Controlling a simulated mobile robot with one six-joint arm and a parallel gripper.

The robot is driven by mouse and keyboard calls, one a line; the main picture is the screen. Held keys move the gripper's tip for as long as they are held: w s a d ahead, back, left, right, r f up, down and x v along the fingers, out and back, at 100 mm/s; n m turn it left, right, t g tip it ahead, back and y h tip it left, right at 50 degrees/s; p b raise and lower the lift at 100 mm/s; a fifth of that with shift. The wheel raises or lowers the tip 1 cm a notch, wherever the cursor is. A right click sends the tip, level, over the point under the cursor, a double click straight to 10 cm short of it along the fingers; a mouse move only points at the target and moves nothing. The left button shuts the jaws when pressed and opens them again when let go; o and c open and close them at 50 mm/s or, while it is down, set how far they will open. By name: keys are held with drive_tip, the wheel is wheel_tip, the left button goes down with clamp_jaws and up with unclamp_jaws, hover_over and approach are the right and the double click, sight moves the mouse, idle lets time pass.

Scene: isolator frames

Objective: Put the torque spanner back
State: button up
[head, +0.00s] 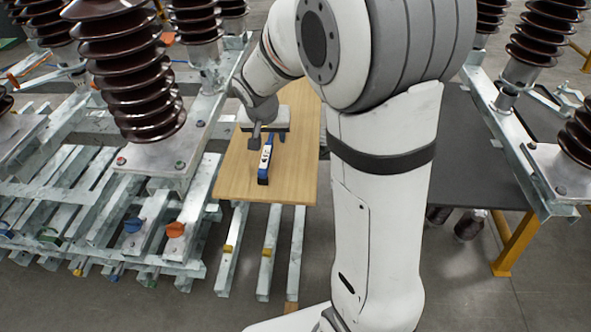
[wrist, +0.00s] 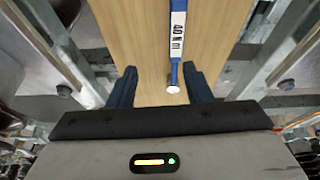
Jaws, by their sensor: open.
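The torque spanner (head: 266,163) is blue with a white label and lies on a wooden board, lengthwise to it. In the wrist view the spanner (wrist: 177,48) enters from the top edge, and its far part is out of frame. Its pale round end shows between the fingers, nearer the right one. My gripper (wrist: 159,84) is open, with a finger on each side of that end and nothing held. In the head view my gripper (head: 267,138) is over the board at the spanner's upper end. I cannot tell the height gap.
The wooden board (head: 232,178) is narrow and otherwise looks bare. Metal frames with brown ribbed insulators (head: 130,75) stand close on the left, and others (head: 540,50) on the right. A dark table top (head: 465,165) lies right of my arm.

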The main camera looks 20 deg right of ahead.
drive_tip(key=s+d+r+n+g+y, duration=0.1)
drive_tip(key=s+r+n, duration=0.1)
drive_tip(key=s, duration=1)
drive_tip(key=s+d+r+n, duration=0.1)
drive_tip(key=s+r+n, duration=0.1)
drive_tip(key=s, duration=1)
drive_tip(key=shift+d+r+g+y, duration=0.15)
drive_tip(key=shift+r+g+y, duration=0.25)
drive_tip(key=shift+r, duration=0.4)
wheel_tip(320, 180, up, 5)
drive_tip(key=p, duration=0.5)
drive_tip(key=shift+s+r, duration=0.15)
